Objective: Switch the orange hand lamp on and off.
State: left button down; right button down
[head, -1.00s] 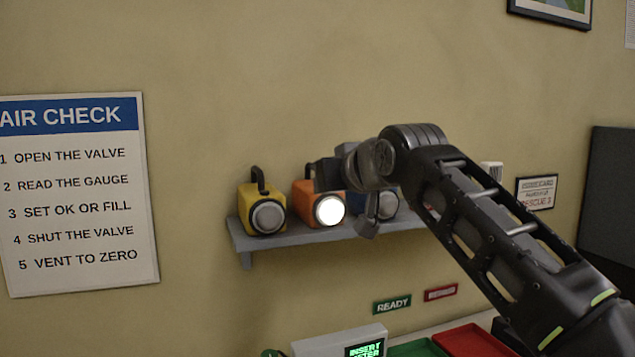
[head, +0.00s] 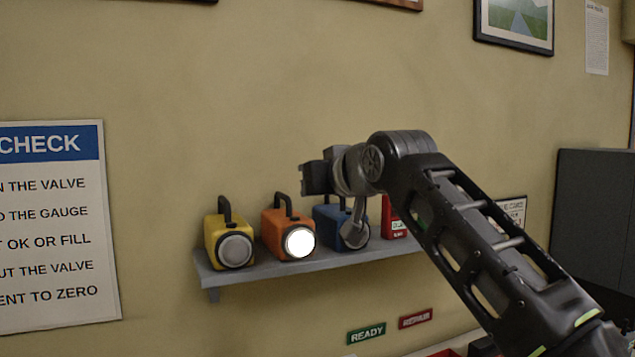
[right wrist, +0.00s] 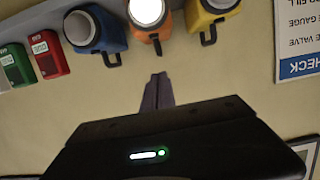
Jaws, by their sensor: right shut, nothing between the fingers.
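The orange hand lamp (head: 273,228) stands on a wall shelf between a yellow and a blue lamp. Its round front lens glows bright white, and its black handle is on top. It also shows at the top of the right wrist view (right wrist: 169,25), upside down and lit. My right gripper (head: 306,179) is shut and empty, above and to the right of the orange lamp in the head view. In the right wrist view its closed fingertips (right wrist: 158,77) point towards the orange lamp's handle, with a gap between. My left gripper is not in view.
The yellow lamp (head: 228,242) and blue lamp (head: 329,222) look unlit. Red and green boxes (right wrist: 47,54) (right wrist: 15,66) stand farther along the grey shelf (head: 226,281). The wall above the lamps is clear. A dark panel (head: 590,200) is at the right.

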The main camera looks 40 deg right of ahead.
jog(key=p, duration=0.2)
send_over(295, 218)
jog(key=s, duration=0.1)
jog(key=shift+s+f, duration=0.2)
jog(key=shift+f, duration=0.65)
notch_tip(295, 218, down, 3)
jog(key=shift+s+r, duration=0.15)
jog(key=shift+f, duration=0.6)
